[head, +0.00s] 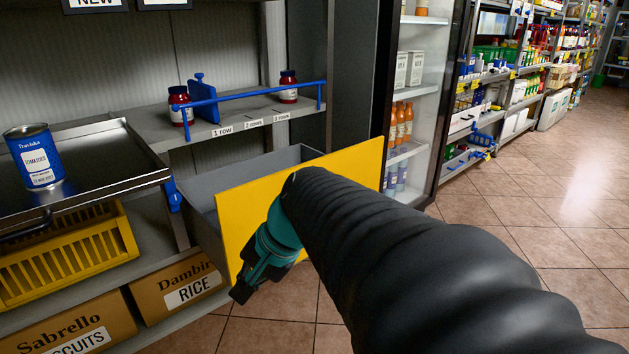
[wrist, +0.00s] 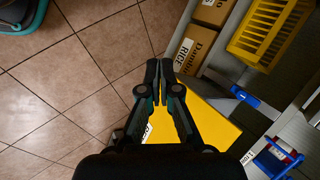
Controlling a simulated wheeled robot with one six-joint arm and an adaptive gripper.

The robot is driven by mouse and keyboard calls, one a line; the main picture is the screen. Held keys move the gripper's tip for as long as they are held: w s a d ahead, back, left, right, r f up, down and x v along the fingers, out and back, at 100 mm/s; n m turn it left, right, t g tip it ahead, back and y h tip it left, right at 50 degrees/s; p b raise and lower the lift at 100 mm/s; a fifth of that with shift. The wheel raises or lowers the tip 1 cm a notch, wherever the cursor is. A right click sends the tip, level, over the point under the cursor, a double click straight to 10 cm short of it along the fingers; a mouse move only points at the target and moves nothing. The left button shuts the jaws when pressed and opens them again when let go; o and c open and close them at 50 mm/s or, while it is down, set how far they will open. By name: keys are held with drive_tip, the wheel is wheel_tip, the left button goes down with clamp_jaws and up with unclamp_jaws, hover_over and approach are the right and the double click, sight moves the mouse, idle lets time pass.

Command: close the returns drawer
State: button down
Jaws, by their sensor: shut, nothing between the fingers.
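The returns drawer is a grey box (head: 205,200) with a yellow front (head: 335,175), and it stands pulled out from the shelf unit in the head view. Its yellow front also shows in the wrist view (wrist: 212,128), behind and to the right of my fingers. My gripper (head: 240,290) hangs at the lower left of the yellow front in the head view, with my dark arm covering part of the panel. In the wrist view my gripper (wrist: 158,68) has its fingers together and empty. I cannot tell whether it touches the panel.
A metal tray (head: 90,165) with a blue tomato can (head: 36,157) sits left of the drawer. Below are a yellow crate (head: 105,245) and a rice box (head: 170,290). Jars (head: 180,105) stand on the shelf above. A fridge (head: 425,90) stands right; tiled floor (head: 540,200) is open.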

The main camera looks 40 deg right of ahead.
drive_tip(key=w+d+m+t+y+b, duration=0.2)
drive_tip(key=w+d+m+t+b, duration=0.1)
drive_tip(key=w+d+m, duration=0.6)
drive_tip(key=m+t+h+b, duration=0.45)
drive_tip(key=m+t, duration=0.55)
drive_tip(key=m, duration=0.5)
approach(335, 170)
drive_tip(key=w, duration=0.7)
drive_tip(key=shift+w+a+r+b, duration=0.1)
drive_tip(key=shift+a+b, duration=0.25)
drive_tip(key=shift+a, duration=0.05)
drive_tip(key=shift+w, duration=0.1)
